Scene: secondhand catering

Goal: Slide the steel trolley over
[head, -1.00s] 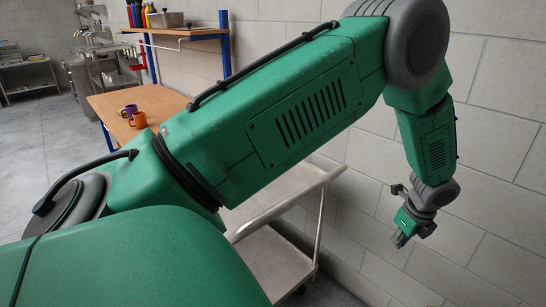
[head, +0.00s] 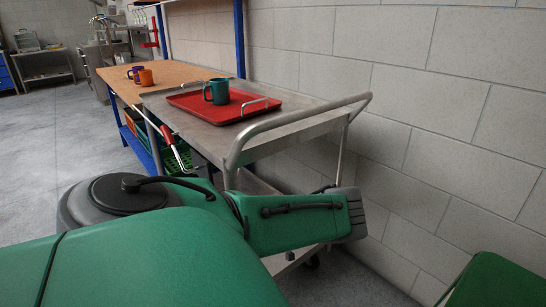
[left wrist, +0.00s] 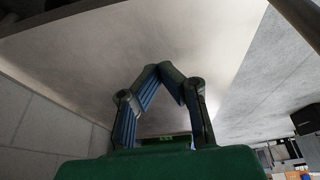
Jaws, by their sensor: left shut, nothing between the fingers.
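The steel trolley (head: 205,136) stands along the wall in the head view, its tubular push handle (head: 290,121) towards me. A red tray (head: 196,101) with a teal mug (head: 216,91) on it sits on the trolley's top. My left arm is folded low in front of the trolley, and its gripper is hidden in the head view. In the left wrist view my left gripper (left wrist: 166,68) is shut and empty, its fingertips together. A broad pale flat surface (left wrist: 100,60) fills the background there; it looks like a trolley shelf. I cannot tell whether the fingers touch it. My right gripper is out of view.
A wooden-topped workbench (head: 115,76) with a purple mug (head: 134,73) and an orange mug (head: 146,77) stands just beyond the trolley. A green crate (head: 172,160) is low beside it. The block wall (head: 440,130) bounds the right. Open floor (head: 50,125) lies left.

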